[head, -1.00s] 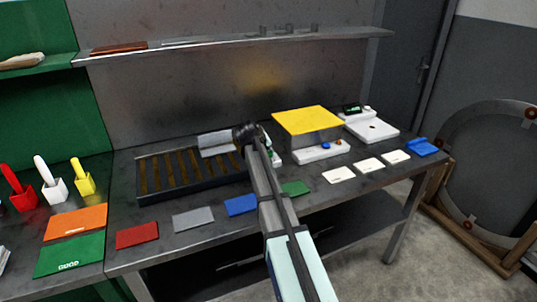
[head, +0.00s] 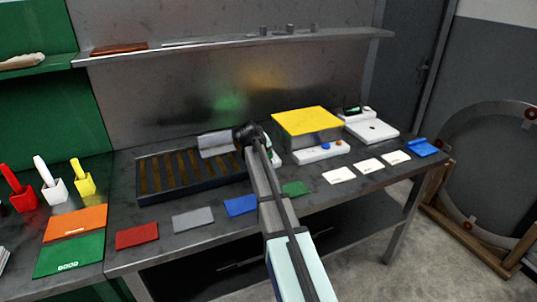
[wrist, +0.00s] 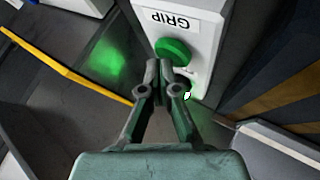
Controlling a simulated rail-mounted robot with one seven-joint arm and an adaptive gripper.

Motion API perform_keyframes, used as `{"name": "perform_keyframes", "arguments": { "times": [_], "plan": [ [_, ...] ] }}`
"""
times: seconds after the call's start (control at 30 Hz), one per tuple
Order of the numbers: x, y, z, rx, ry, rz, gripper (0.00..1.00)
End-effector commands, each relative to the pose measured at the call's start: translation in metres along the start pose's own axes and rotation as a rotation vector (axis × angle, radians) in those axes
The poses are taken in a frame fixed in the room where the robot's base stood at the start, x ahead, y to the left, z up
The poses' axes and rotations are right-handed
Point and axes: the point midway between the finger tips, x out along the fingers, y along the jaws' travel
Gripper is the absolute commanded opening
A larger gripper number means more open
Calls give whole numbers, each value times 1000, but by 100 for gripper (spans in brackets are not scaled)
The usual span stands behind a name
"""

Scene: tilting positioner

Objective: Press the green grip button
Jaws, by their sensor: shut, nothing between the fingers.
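The green button (wrist: 173,50) sits on a white panel labelled GRIP (wrist: 172,18) in the wrist view. My gripper (wrist: 160,66) is shut and empty, its fingertips at the near edge of the button. I cannot tell whether they touch it. In the head view my gripper (head: 243,134) is at the right end of the dark slatted tray, and the green button is hidden there.
A yellow-topped box (head: 307,121) stands right of my gripper, behind a white panel with coloured buttons (head: 320,153). The slatted tray (head: 143,192) lies to the left. Coloured and white cards lie along the front of the bench.

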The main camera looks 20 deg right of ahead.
Motion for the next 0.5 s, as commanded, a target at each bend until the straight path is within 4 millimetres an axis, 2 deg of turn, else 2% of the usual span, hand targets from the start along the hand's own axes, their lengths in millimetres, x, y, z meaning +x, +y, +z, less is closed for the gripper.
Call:
{"name": "perform_keyframes", "arguments": {
  "times": [0.23, 0.5],
  "plan": [
    [-9, 7, -7, 0, 1, 0, 0],
    [-10, 7, -7, 0, 0, 0, 0]
  ]
}}
